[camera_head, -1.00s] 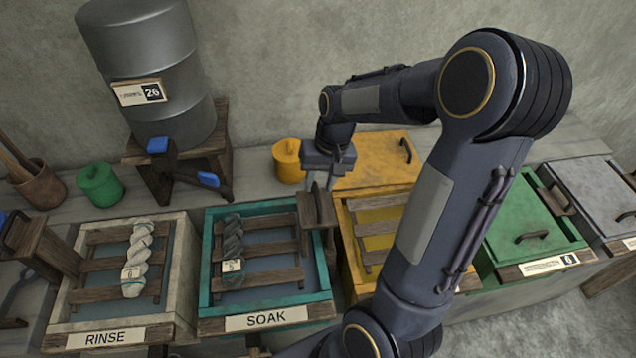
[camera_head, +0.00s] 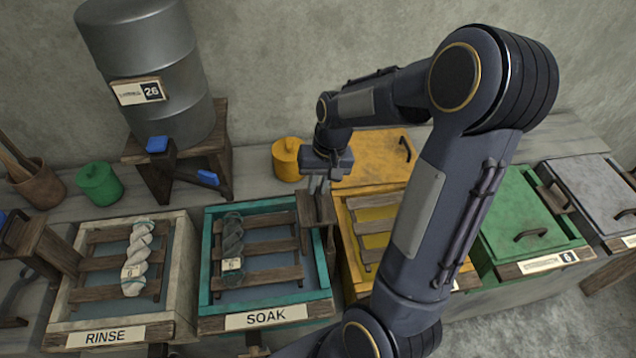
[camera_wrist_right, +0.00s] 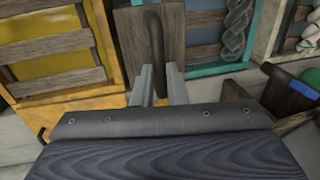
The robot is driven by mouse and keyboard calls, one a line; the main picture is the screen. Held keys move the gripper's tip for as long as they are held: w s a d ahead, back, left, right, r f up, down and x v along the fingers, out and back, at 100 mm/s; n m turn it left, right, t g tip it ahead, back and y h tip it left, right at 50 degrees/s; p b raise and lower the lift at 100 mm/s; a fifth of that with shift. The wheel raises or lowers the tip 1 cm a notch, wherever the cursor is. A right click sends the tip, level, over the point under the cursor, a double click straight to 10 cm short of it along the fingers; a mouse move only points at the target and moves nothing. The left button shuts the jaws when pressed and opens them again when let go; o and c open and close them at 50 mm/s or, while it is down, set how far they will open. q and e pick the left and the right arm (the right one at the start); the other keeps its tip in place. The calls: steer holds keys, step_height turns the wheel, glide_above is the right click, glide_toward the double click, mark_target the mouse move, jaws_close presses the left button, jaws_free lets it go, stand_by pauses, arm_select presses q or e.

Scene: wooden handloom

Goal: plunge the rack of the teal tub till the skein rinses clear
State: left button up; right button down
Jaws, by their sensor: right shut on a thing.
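The teal tub (camera_head: 208,270), labelled SOAK, stands in the middle of the row and holds bluish liquid. Its slatted wooden rack (camera_head: 262,248) spans the tub, with an upright wooden block (camera_head: 310,233) and dark handle at its right end. My right gripper (camera_head: 319,190) points down over the block. In the wrist view its fingers are shut on the dark handle (camera_wrist_right: 154,38). My left gripper is not seen.
The pale RINSE tub (camera_head: 183,285), with a white skein (camera_head: 138,260), stands left of the teal tub. A yellow tub (camera_head: 350,262) is close on the right, partly behind my arm. A grey barrel (camera_head: 165,85) on a wooden stand is behind.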

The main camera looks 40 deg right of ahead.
step_height(320, 180, up, 4)
steer(key=shift+f+p, duration=0.25)
steer(key=shift+p, duration=0.95)
steer(key=shift+w+f, duration=0.1)
steer(key=shift+w, duration=0.05)
steer(key=c, duration=1.5)
jaws_free()
steer(key=shift+o, duration=0.2)
step_height(320, 180, up, 8)
steer(key=s+d, duration=0.1)
steer(key=shift+d+f+b, duration=0.15)
steer(key=shift+d+b, duration=0.05)
steer(key=shift+b, duration=0.2)
